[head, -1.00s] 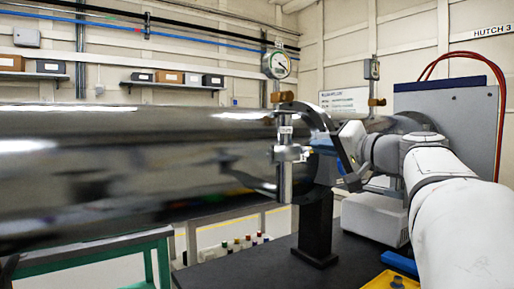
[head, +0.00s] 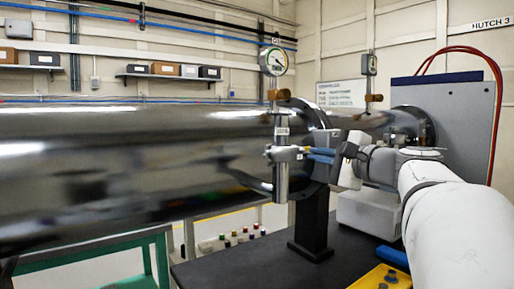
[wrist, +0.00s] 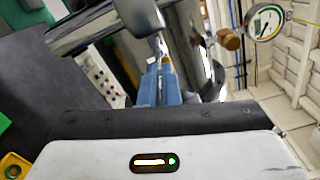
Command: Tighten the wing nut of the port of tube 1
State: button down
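The large steel tube (head: 120,165) fills the left of the head view and ends at a dark flange. In front of it is an upright metal port (head: 282,180) with a small label, a grey clamp fitting (head: 270,153) around it and a round gauge (head: 273,61) above. The gauge also shows in the wrist view (wrist: 265,22). My gripper (head: 307,154) points left, its blue fingers at the right side of the clamp fitting. In the wrist view the blue fingers (wrist: 160,68) lie close together. I cannot make out the wing nut, or whether the fingers hold it.
A second, smaller gauge fitting (head: 372,85) stands farther right, before a grey cabinet (head: 445,125) with red hoses. A black support post (head: 313,225) stands on the dark table under the tube. A yellow tray (head: 365,281) lies at the front right. A green-framed bench (head: 90,262) is at lower left.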

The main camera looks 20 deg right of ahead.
jog(key=shift+a+f+m+p, duration=0.15)
jog(key=shift+m+p, duration=0.2)
jog(key=shift+m, duration=0.45)
jog(key=shift+d+f+m+p, duration=0.15)
jog(key=shift+m+p, duration=0.2)
jog(key=shift+m, duration=0.45)
jog(key=shift+a+f, duration=0.1)
jog(key=c, duration=1.9)
grip_release()
jog(key=shift+s, duration=0.1)
jog(key=v, duration=0.7)
jog(key=shift+s, duration=0.35)
